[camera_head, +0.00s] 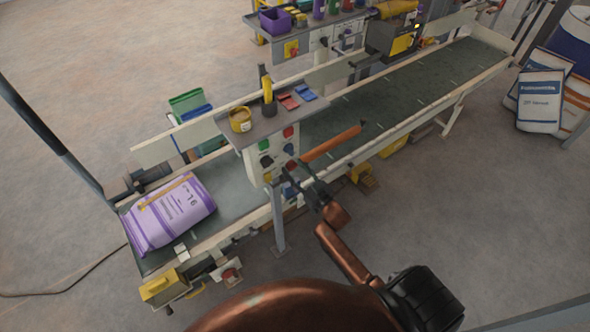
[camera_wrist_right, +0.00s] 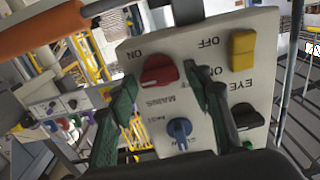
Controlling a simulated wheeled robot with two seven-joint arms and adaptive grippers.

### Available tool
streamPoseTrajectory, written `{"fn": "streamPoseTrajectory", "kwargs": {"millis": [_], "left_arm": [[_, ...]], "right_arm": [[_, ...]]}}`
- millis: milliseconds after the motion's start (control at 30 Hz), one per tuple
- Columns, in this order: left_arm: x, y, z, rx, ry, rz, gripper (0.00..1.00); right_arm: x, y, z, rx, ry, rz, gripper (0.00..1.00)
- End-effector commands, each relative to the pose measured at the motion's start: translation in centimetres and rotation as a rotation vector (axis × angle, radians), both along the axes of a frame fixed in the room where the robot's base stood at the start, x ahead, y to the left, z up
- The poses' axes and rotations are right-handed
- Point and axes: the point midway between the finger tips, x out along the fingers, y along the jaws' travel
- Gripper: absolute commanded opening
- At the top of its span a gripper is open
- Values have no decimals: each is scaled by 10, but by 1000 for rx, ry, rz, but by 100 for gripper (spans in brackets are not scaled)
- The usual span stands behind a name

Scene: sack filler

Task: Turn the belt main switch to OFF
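The control panel (camera_head: 270,155) stands at the near edge of the conveyor. In the right wrist view the panel (camera_wrist_right: 190,55) appears with its lettering upside down. A red knob (camera_wrist_right: 158,69) labelled MAINS sits on it, with ON to the picture's left and OFF to the right. I cannot tell exactly which mark it points to. My right gripper (camera_head: 292,184) is at the lower right of the panel. In the wrist view its fingers (camera_wrist_right: 163,80) are spread on either side of the red knob, with nothing visibly gripped. My left gripper is not in view.
A blue knob (camera_wrist_right: 179,130), a black knob (camera_wrist_right: 247,117) and a yellow control (camera_wrist_right: 243,50) are close by on the panel. An orange bar (camera_head: 330,143) juts out beside the panel. A purple-white sack (camera_head: 172,212) lies on the belt (camera_head: 395,95).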

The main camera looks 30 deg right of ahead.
Motion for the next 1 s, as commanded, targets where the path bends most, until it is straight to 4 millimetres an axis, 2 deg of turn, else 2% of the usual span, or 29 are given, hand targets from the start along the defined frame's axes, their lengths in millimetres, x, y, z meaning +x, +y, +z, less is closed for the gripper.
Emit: {"fn": "streamPoseTrajectory", "kwargs": {"millis": [67,500,767,1000], "left_arm": [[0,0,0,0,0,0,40],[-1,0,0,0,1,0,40],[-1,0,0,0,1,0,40],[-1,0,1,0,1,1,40]], "right_arm": [[0,0,0,0,0,0,38],[0,0,0,0,0,0,9],[0,0,0,-29,-2,-1,9],[0,0,0,-154,-12,-1,9]]}}
